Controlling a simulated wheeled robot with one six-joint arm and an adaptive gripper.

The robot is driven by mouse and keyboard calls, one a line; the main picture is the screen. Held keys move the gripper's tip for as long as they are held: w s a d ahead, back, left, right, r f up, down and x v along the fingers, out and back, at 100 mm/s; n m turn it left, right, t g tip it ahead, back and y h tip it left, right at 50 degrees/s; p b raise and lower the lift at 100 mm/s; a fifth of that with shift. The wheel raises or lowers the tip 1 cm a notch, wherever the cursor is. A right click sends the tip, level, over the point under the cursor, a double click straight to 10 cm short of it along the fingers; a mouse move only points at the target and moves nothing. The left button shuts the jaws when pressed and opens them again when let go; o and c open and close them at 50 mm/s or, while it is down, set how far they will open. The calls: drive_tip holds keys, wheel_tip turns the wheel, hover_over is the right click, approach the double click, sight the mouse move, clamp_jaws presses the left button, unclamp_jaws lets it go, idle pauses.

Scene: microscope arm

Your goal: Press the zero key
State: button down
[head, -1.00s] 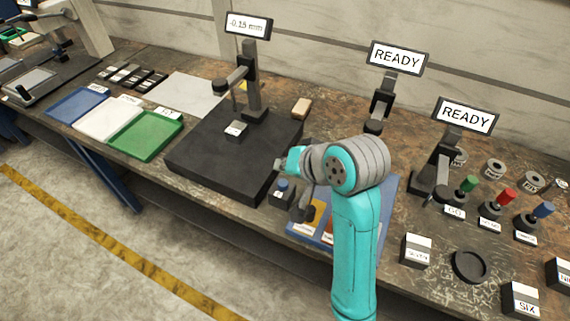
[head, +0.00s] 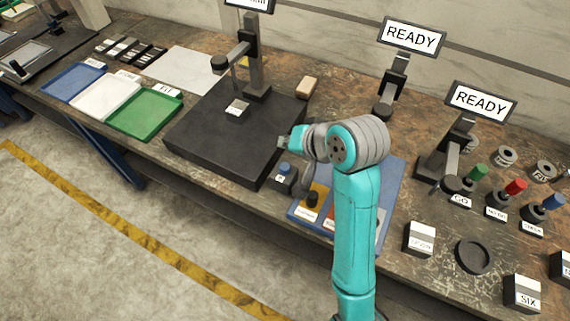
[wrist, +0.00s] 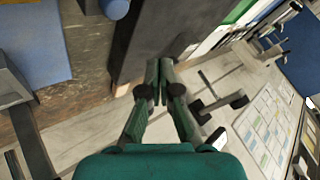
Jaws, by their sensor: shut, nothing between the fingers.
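A small dark box with a blue round button (head: 284,169) stands at the bench's front edge, right of the black slab. It looks like the zero key, though its label is too small to read. A blue round cap (wrist: 115,8) at the top edge of the wrist view seems to be the same button. My gripper (wrist: 160,75) is shut and empty, its fingertips together in the wrist view. In the head view my wrist is above and slightly right of the key, apart from it. The gripper's fingers are hardly visible there. The gauge's display (head: 248,4) is mostly cut off.
The black slab (head: 210,145) carries the gauge stand (head: 257,75) and a small labelled block. A blue board (head: 392,185) with coloured panels lies partly behind my arm. Blue, white and green trays (head: 145,112) are left. Lever switches (head: 510,195) and READY screens (head: 412,37) are right.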

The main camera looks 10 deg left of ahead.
sight(287, 167)
drive_tip(key=shift+f, duration=2.95)
drive_tip(key=shift+f, duration=0.15)
drive_tip(key=shift+f, duration=0.25)
drive_tip(key=shift+f, duration=0.55)
drive_tip(key=shift+r, duration=0.95)
